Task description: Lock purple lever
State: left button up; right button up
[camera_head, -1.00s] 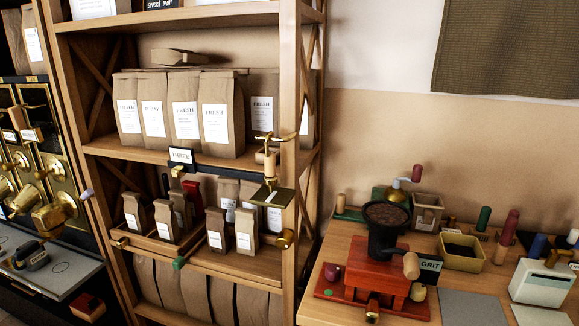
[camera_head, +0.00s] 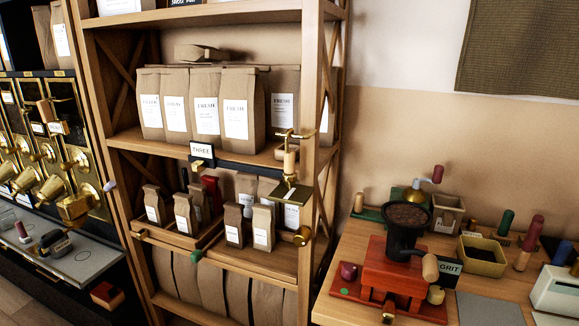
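A pale lavender knob (camera_head: 109,186) shows at the right side of the bin cabinet, beside the shelf's left post. It looks like the end of the purple lever; its shaft and whether it is locked cannot be made out. Neither of my grippers shows in the head view.
A wooden shelf (camera_head: 215,146) with paper bags stands in the middle. A brass fitting (camera_head: 290,190) sits at its right post. A red grinder (camera_head: 397,270) stands on the table at right. A grey counter (camera_head: 95,250) below the bins holds a dark scoop (camera_head: 55,243).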

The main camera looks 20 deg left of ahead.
aim_at(110, 186)
jog(key=u, duration=1.75)
